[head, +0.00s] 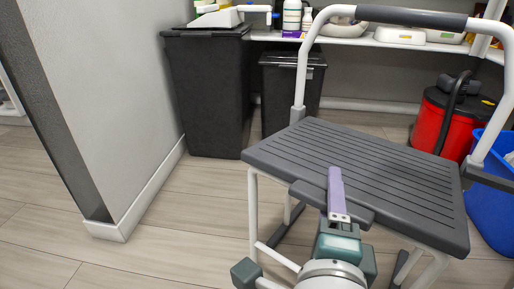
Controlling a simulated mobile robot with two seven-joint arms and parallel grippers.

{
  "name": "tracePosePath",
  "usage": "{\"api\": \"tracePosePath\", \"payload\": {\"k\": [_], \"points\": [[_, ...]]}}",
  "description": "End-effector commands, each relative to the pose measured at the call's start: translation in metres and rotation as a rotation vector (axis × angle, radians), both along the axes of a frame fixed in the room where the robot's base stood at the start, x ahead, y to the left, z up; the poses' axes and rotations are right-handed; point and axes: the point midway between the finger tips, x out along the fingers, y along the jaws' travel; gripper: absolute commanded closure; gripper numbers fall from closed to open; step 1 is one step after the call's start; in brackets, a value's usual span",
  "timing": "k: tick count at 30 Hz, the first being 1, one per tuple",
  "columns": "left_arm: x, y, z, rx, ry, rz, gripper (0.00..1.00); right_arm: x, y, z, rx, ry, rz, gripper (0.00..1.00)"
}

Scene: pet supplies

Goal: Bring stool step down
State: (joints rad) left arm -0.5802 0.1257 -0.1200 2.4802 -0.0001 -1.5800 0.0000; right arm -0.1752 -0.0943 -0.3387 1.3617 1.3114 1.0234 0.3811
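The step stool (365,165) stands at the right of the head view, with a dark grey ribbed platform, white tube legs and a tall white handle frame (303,65) with a dark grip on top. A smaller dark grey part (308,192) shows at the platform's front edge, partly hidden by my gripper. My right gripper (337,180) comes up from the bottom, and its purple finger overlaps the front edge of the platform in the picture. Only one finger shows clearly, so I cannot tell whether it is open, or touching the stool. My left gripper is out of view.
A red and black canister (432,125) and a blue bucket (490,210) stand at the right. A grey wall (110,100) ends at the left. Wood floor (190,215) is clear at left.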

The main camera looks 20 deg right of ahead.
Motion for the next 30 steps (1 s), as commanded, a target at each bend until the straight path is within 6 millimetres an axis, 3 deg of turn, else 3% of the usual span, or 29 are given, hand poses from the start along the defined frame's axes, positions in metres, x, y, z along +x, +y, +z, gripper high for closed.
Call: {"api": "tracePosePath", "payload": {"k": [5,18,30], "points": [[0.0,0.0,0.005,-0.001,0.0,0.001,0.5,-0.007,0.006,0.003,-0.001,0.0,-0.001,0.5],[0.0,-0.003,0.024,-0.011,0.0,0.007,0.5,-0.071,0.055,0.009,0.001,0.002,0.0,0.5],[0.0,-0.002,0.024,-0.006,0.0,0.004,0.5,-0.08,0.061,0.009,0.001,-0.001,0.0,0.5]]}}
